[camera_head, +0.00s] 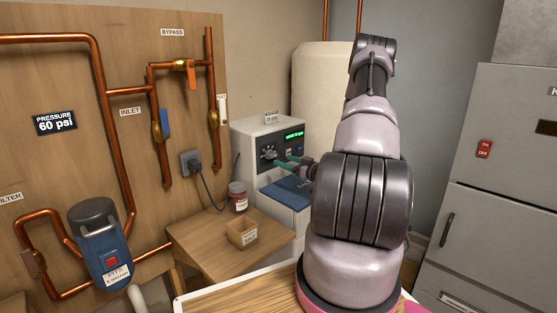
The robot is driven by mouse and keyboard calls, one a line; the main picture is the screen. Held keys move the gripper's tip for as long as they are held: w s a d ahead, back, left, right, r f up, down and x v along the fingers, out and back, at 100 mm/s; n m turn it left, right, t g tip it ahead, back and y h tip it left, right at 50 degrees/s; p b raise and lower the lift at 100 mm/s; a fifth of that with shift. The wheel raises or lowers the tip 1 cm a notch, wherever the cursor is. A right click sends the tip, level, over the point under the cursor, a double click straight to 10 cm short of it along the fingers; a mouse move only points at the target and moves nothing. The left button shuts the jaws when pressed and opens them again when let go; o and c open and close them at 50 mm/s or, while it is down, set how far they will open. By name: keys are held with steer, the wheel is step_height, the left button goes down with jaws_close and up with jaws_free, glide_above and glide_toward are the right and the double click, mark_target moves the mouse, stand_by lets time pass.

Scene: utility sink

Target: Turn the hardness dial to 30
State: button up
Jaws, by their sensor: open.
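The hardness dial (269,154) is a small round knob on the dark front panel of the white-grey softener unit (247,138). A small green display (293,136) is lit to the right of and above the dial; its text is too small to read, as is the dial's setting. My gripper (283,163) is in front of the panel, just right of and slightly below the dial, with greenish fingers pointing left at it. The fingers look open; whether they touch or surround the dial I cannot tell. My arm hides the area right of the unit.
A blue lid (289,191) lies below the panel. A jar (238,196) and a small wooden box (241,232) stand on the wooden table (205,238) at front left. Copper pipes, valves and an outlet (191,162) are on the left board. A grey cabinet (507,143) is at right.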

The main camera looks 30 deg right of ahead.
steer(key=v, duration=0.5)
steer(key=shift+r, duration=0.1)
stand_by(0.3)
